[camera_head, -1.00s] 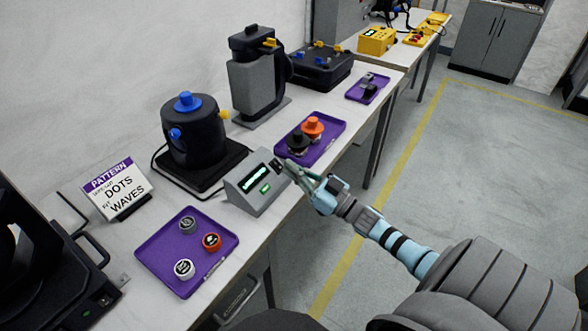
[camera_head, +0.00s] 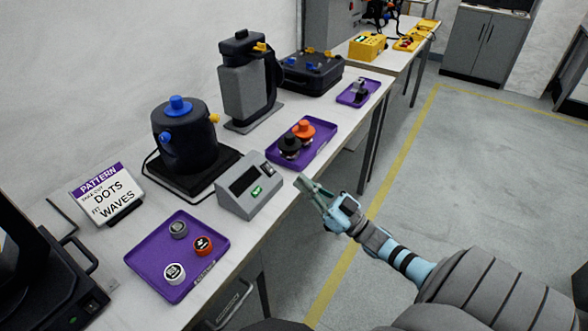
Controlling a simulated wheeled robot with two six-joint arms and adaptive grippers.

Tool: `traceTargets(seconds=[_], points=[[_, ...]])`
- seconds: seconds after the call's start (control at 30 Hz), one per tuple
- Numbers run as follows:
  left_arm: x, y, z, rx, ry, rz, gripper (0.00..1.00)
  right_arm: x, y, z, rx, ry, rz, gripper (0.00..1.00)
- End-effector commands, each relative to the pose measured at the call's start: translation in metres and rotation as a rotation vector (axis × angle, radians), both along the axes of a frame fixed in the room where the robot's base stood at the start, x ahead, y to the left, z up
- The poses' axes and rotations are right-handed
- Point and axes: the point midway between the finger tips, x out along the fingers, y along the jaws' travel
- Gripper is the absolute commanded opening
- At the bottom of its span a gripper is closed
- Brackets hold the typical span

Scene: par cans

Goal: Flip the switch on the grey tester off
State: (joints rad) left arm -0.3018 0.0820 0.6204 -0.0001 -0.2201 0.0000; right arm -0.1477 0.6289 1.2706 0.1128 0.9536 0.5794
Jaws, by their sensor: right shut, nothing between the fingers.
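The grey tester (camera_head: 251,186) stands near the table's front edge, between two purple trays. Its display window (camera_head: 243,180) is dark. A small green-lit element (camera_head: 257,191) shows on its front. The dark switch (camera_head: 267,169) is at the upper right of its sloped face and is now uncovered. My right gripper (camera_head: 303,182) is shut and empty, a little to the right of the tester and apart from it, out past the table edge. My left gripper is not in view.
A purple tray (camera_head: 148,257) with three round caps lies in front of the tester. Another purple tray (camera_head: 321,149) with black and orange knobs lies behind it. A dark can (camera_head: 184,142) on a black base and a pattern sign (camera_head: 85,202) stand left.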

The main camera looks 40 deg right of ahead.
Motion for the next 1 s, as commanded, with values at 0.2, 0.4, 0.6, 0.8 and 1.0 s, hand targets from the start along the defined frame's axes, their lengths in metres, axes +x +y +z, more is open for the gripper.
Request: traceTargets(seconds=[0.2, 0.4, 0.6, 0.8, 1.0], points=[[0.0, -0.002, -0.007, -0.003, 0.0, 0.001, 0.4, -0.037, -0.014, -0.026, 0.0, 0.003, -0.006, 0.0], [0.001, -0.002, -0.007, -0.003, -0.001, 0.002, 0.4, -0.048, -0.017, -0.032, -0.001, 0.001, -0.006, 0.0], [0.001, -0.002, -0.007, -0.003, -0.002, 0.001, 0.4, -0.047, -0.017, -0.032, -0.001, 0.0, -0.004, 0.0], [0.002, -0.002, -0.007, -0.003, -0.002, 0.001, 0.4, -0.047, -0.017, -0.032, -0.001, 0.0, -0.004, 0.0], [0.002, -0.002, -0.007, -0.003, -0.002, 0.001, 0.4, -0.046, -0.018, -0.035, -0.02, 0.007, -0.02, 0.0]])
